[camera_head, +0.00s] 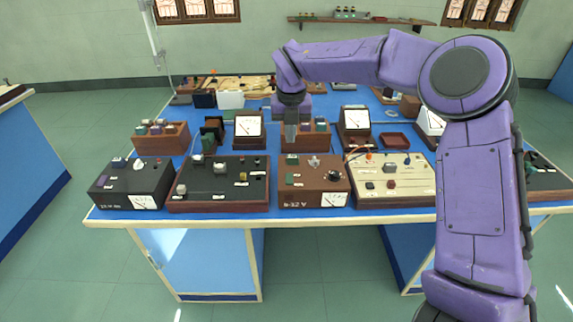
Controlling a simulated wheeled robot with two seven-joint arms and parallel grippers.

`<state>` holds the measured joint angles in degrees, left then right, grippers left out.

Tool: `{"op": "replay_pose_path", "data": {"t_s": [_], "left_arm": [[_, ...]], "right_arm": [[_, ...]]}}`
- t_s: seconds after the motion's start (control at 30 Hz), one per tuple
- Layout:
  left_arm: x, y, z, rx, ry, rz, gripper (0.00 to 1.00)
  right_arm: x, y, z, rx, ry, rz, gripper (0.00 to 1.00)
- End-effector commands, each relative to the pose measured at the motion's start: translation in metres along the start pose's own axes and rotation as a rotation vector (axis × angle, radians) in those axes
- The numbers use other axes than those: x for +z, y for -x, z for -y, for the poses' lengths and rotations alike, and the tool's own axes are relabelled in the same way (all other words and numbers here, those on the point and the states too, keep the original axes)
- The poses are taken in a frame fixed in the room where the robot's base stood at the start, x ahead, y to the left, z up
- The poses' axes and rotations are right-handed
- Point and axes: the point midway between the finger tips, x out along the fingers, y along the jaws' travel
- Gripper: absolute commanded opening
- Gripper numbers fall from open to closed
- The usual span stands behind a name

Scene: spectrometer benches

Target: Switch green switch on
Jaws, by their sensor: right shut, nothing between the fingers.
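A brown power box (312,199) marked 6-12 V stands near the front edge of the blue bench. A small green part that looks like the green switch (290,179) sits on the left of its top face. Whether it is on or off is too small to tell. My right gripper (291,138) points down above and behind this box, in front of a wooden rack, apart from the green part. It looks shut and empty. My left gripper is not in view.
A black box (131,186), a dark panel box (219,192) and a cream panel (388,199) stand beside the brown box. Behind are a wooden rack (307,143) and meters (249,126) (356,122). The floor in front is clear.

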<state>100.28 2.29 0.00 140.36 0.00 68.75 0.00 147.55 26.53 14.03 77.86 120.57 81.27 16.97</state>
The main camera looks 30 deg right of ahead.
Motion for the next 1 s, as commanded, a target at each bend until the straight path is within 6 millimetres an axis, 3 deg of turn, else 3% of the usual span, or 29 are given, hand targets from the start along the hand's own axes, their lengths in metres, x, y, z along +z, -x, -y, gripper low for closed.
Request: {"op": "replay_pose_path", "data": {"t_s": [0.27, 0.7, 1.0], "left_arm": [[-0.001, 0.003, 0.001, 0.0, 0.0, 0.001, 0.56], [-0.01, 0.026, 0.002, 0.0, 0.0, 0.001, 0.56], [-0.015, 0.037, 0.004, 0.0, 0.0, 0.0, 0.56]], "right_arm": [[0.0, -0.011, -0.002, -0.002, 0.005, -0.003, 0.0], [-0.001, -0.102, 0.001, -0.005, 0.001, -0.004, 0.0], [0.0, -0.138, 0.001, -0.002, 0.0, -0.001, 0.0]]}}
